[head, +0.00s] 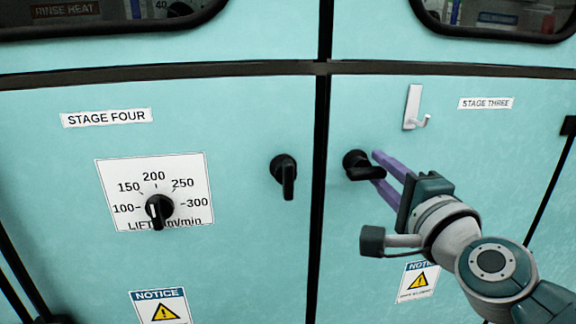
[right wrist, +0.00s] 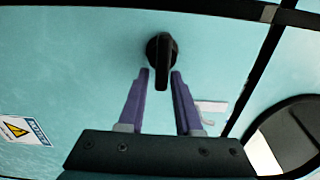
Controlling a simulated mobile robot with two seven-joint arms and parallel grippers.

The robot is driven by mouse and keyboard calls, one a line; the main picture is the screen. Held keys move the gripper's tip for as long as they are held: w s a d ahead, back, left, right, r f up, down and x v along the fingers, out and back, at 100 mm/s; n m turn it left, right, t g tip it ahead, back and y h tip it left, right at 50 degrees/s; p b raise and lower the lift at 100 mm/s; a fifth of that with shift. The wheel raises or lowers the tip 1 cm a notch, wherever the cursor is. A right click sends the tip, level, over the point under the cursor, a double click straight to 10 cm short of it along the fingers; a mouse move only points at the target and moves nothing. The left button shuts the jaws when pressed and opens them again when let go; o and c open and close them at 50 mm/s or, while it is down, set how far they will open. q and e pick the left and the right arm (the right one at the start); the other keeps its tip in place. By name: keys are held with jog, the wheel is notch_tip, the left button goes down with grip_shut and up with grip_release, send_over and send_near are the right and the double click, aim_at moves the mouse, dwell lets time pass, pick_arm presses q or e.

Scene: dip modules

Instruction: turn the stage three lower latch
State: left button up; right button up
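The stage three lower latch (head: 357,165) is a black round knob with a lever, on the turquoise door right of the vertical seam. In the head view its lever points sideways to the right. My right gripper (head: 378,170) reaches it from the lower right with purple fingers. In the right wrist view the latch (right wrist: 160,50) lies ahead, and the end of its lever sits between the open fingertips (right wrist: 160,75). A gap shows between the lever and each finger. My left gripper is not in view.
A white hook (head: 413,108) sticks out above the latch, near the "STAGE THREE" label (head: 485,103). Left of the seam are the stage four latch (head: 285,175), its lever pointing down, and a dial (head: 159,208). A notice sticker (head: 417,281) is below my right gripper.

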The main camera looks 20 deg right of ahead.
jog(key=shift+o, duration=0.8)
jog(key=v, duration=1)
jog(key=shift+d, duration=0.1)
